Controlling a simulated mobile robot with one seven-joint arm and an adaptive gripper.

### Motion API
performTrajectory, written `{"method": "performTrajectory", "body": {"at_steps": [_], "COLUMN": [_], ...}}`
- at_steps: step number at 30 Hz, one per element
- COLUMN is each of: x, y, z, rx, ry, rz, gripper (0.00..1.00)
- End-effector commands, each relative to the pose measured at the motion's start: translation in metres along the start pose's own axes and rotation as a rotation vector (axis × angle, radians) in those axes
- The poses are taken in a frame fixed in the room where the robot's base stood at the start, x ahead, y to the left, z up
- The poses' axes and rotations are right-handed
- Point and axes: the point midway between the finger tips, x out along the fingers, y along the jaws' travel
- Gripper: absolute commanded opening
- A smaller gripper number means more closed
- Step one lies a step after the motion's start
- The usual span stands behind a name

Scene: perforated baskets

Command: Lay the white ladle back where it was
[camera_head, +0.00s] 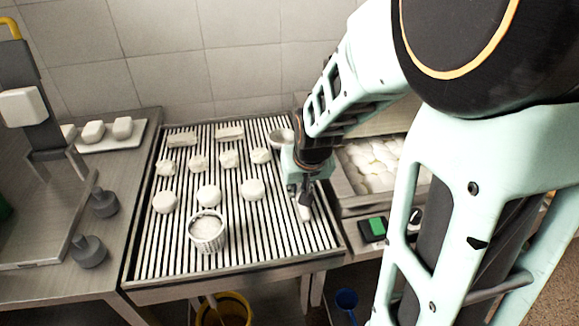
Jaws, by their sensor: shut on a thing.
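My gripper (299,192) is at the right side of the slatted rack (148,232), low over the slats and pointing down. It is shut on the white ladle (304,213), whose pale end shows just below the fingers. A round white bowl shape (279,137) shows behind my wrist, partly covered by it; I cannot tell whether it is the ladle's other end. My gripper hides the middle of the ladle, and I cannot tell whether the ladle touches the slats.
A white perforated basket (207,232) stands near the rack's front, with several white cheese-like lumps (209,195) behind it. A metal tray of white pieces (347,186) is at right, with a black-and-green device (373,229) in front. Bare slats lie between basket and gripper.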

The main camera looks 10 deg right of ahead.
Motion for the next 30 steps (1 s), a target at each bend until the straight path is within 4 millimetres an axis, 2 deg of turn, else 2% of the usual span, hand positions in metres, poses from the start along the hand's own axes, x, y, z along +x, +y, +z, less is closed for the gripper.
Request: {"method": "performTrajectory", "body": {"at_steps": [10, 11, 16, 25, 30], "x": [0.005, 0.005, 0.005, 0.004, -0.008], "y": [0.0, 0.0, 0.0, 0.0, 0.0], "z": [0.002, 0.002, 0.002, 0.002, -0.004], "rx": [0.0, 0.0, 0.0, 0.0, 0.0], "ry": [0.0, 0.001, 0.0, 0.0, 0.0], "rz": [0.0, 0.0, 0.0, 0.0, 0.0], "gripper": [0.0, 0.16, 0.34, 0.34, 0.34]}}
